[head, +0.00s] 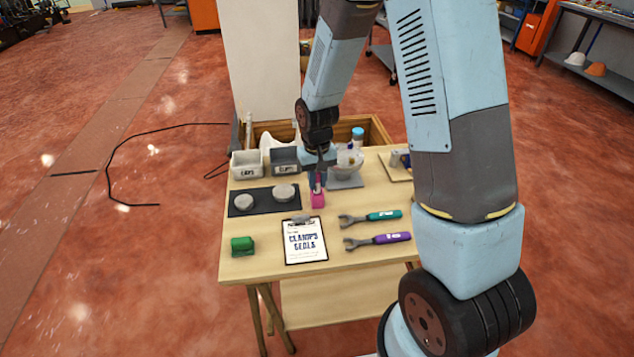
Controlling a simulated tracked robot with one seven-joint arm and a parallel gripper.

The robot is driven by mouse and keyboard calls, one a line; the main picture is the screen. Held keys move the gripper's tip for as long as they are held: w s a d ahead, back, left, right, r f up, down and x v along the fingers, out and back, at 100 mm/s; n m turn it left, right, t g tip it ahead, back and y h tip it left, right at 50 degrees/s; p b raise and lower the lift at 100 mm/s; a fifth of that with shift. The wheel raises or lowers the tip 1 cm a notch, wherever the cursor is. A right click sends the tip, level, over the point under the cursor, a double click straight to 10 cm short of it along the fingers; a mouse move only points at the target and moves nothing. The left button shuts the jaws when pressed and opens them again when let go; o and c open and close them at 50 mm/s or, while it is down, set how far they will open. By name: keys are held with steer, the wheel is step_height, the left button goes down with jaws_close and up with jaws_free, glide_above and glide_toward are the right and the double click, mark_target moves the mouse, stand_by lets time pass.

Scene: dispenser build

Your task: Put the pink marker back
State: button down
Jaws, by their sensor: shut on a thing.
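The pink marker (317,199) is a small bright pink, block-like shape near the middle of the wooden table (262,266). My gripper (319,180) points down from above and is shut on the pink marker. The fingertips are small and dark in this view. I cannot tell whether the marker touches the tabletop or hangs just above it. It is just right of the black mat with two grey discs and above the clipboard.
A black mat (238,212) with two grey discs, a clipboard (305,243), a green block (242,246), a teal wrench (382,215) and a purple wrench (390,238) lie around. A white bin (246,164) and a grey bin (285,169) stand behind. A clear bowl (349,160) is close right.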

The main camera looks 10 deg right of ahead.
steer(key=shift+f, duration=0.5)
steer(key=c, duration=1)
jaws_free()
steer(key=shift+f, duration=0.1)
